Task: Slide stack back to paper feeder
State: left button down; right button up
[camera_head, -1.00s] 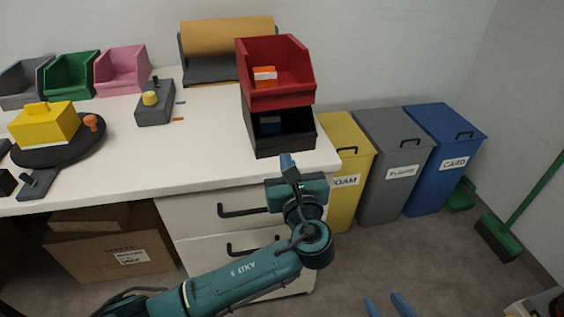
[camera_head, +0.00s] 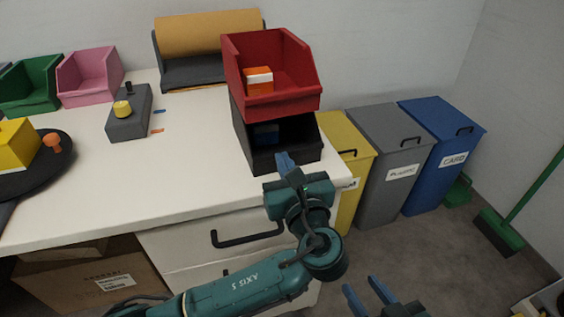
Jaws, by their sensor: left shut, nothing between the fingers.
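The stack is a red open bin (camera_head: 270,104) on top of a black open bin (camera_head: 288,161), at the right end of the white table. The paper feeder (camera_head: 208,40), a brown roll in a dark holder, stands behind the stack to the left. My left gripper (camera_head: 283,160) is shut and empty, its fingertips over the black bin's front face; contact cannot be told. My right gripper (camera_head: 365,288) is open and empty at the bottom edge.
A grey control box (camera_head: 128,112) with a yellow knob sits left of the stack, beside blue and orange marks. Pink (camera_head: 89,78) and green (camera_head: 30,88) bins stand at the back left. Yellow, grey (camera_head: 384,158) and blue waste bins stand right of the table. The table (camera_head: 185,165) is clear in front.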

jog(key=shift+s, duration=0.1)
